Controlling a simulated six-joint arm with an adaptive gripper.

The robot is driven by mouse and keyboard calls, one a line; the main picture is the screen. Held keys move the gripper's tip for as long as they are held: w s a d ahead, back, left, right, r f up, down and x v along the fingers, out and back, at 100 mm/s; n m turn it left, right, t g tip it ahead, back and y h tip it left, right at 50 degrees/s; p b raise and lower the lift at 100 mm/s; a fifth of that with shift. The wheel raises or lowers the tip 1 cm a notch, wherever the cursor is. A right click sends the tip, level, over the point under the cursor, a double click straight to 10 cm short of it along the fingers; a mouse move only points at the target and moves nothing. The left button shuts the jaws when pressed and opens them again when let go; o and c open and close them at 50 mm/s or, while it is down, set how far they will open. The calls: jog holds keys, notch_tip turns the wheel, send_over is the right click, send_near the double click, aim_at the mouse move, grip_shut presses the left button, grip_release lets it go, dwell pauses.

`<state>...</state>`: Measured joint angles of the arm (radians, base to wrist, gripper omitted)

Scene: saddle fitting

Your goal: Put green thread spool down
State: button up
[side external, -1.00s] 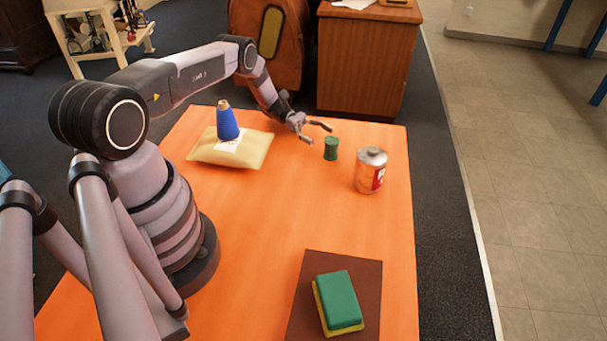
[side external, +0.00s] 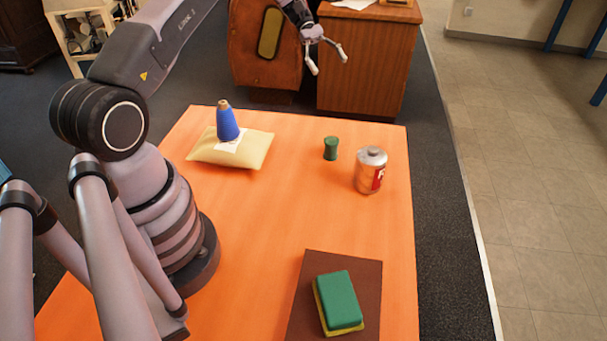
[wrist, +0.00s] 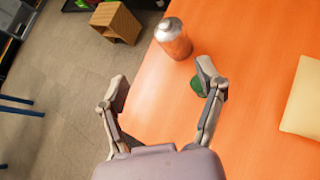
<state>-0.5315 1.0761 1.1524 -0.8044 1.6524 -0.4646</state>
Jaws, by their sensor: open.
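The green thread spool (side external: 331,148) stands upright on the orange table near its far edge, apart from everything around it. In the wrist view the spool (wrist: 196,86) is partly hidden behind one finger. My gripper (side external: 328,62) is open and empty, raised well above the far side of the table. Its two spread fingers also show in the wrist view (wrist: 162,88), with nothing between them.
A metal can (side external: 370,170) stands just right of the spool. A blue cone (side external: 228,122) sits on a cream cushion (side external: 255,153) at the far left. A green and yellow sponge (side external: 340,300) lies on a brown board (side external: 298,290) in front. The table's middle is clear.

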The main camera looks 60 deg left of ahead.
jog(key=s+d+r+m+y, duration=0.35)
jog(key=s+d+r, duration=0.2)
jog(key=r, duration=0.35)
jog(key=s+d+r+m+y, duration=0.3)
jog(key=s+d+r+y, duration=0.15)
jog(key=s+r, duration=0.35)
jog(key=s+d+r+m+t+y, duration=0.2)
jog(key=s+m+t+y, duration=0.2)
jog(key=s, duration=1.5)
jog(key=m+t, duration=0.2)
jog(key=m, duration=0.2)
jog(key=shift+s, duration=0.25)
jog(key=shift+d+r, duration=0.1)
jog(key=shift+r, duration=0.05)
